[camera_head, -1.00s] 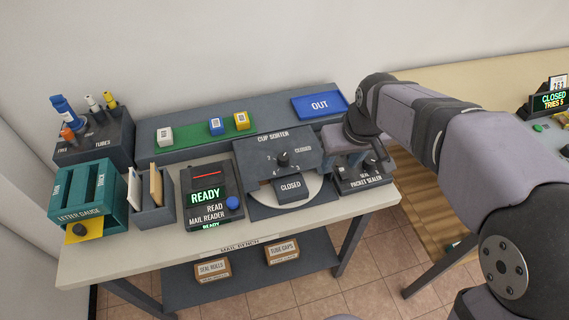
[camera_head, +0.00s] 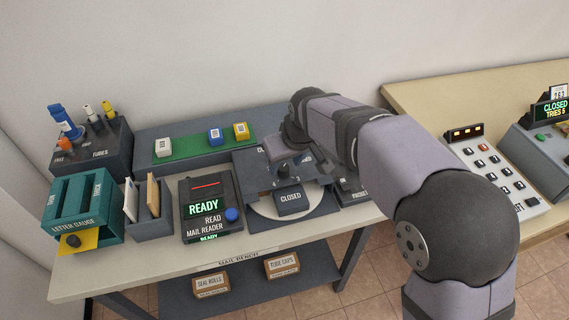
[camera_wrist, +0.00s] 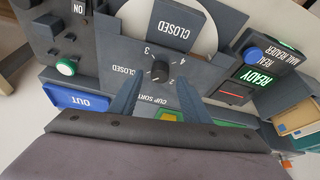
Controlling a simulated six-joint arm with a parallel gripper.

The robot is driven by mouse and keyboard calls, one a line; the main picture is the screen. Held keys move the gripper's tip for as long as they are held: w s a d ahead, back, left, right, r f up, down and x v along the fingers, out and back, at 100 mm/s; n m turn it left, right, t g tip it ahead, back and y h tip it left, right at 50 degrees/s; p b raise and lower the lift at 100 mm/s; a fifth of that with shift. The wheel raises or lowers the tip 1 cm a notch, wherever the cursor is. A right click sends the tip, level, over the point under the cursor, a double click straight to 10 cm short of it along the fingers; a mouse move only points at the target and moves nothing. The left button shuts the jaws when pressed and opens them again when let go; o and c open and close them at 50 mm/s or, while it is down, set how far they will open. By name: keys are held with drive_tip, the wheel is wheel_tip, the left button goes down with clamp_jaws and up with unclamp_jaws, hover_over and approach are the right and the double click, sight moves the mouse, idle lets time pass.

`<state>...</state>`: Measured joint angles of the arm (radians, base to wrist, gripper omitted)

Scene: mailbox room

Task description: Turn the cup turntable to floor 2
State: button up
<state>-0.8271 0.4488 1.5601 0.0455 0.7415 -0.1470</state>
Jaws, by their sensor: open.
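The cup sorter (camera_head: 318,208) stands on the bench, a dark panel with a round white turntable (camera_head: 262,206) and a block marked CLOSED (camera_head: 291,201) at its front. Its black selector knob (camera_wrist: 159,72) shows in the wrist view with CLOSED and several numbers around it; I cannot tell for sure which mark it points to. My gripper (camera_wrist: 165,95) is open, its two fingers on either side of the knob in that view, with nothing held. In the head view my gripper (camera_head: 288,172) is over the sorter and hides part of its dial.
The mail reader (camera_head: 207,207) reading READY stands left of the sorter, with the letter gauge (camera_head: 90,205) farther left. A green strip (camera_head: 190,148) with small cubes lies behind. The blue OUT tray (camera_wrist: 78,98) shows in the wrist view. A keypad console (camera_head: 490,170) stands on the right-hand table.

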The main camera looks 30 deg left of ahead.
sight(283, 176)
drive_tip(key=shift+x, duration=1.25)
clamp_jaws()
